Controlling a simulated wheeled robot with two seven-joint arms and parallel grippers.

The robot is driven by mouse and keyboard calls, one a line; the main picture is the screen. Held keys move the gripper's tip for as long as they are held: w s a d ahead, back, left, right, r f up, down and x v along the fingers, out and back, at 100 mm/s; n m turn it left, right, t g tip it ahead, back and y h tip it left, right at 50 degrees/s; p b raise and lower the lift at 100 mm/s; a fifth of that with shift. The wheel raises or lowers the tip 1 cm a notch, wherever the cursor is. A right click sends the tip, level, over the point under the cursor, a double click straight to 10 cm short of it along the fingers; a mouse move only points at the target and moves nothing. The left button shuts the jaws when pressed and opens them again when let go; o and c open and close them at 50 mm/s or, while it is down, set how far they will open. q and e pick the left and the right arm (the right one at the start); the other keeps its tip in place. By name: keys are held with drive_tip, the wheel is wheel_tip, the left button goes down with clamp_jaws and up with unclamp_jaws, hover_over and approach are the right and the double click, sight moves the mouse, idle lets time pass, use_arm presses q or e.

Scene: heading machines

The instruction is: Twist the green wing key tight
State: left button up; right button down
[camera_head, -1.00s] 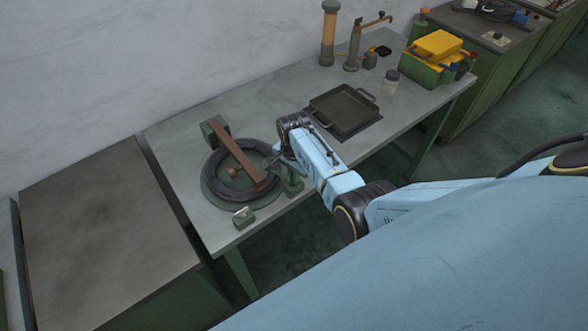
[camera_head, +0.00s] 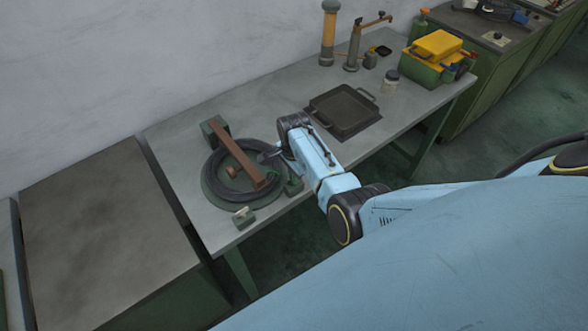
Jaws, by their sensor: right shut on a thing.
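My right gripper (camera_head: 269,155) reaches in from the right and is at the right side of the round fixture, over the inner edge of its black ring (camera_head: 213,184). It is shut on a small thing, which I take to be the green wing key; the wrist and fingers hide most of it. A dark green part (camera_head: 293,187) shows just below my wrist at the ring's right edge; whether it belongs to the key is unclear. A brown bar (camera_head: 238,157) with a round knob lies across the ring. My left gripper is out of view.
A dark square tray (camera_head: 343,112) lies right of my wrist. A small green block (camera_head: 243,217) sits at the front edge of the grey bench (camera_head: 185,112). Hand pumps (camera_head: 353,48), a jar (camera_head: 390,82) and a yellow-green toolbox (camera_head: 436,50) stand at the far end.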

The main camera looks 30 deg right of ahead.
drive_tip(key=c, duration=1.7)
unclamp_jaws()
drive_tip(key=shift+s+a+f, duration=0.1)
drive_tip(key=shift+s+f, duration=0.1)
drive_tip(key=shift+f, duration=0.05)
drive_tip(key=shift+o, duration=0.5)
drive_tip(key=shift+w+r, duration=0.1)
drive_tip(key=shift+r, duration=0.1)
wheel_tip(320, 180, up, 13)
drive_tip(key=shift+r, duration=0.15)
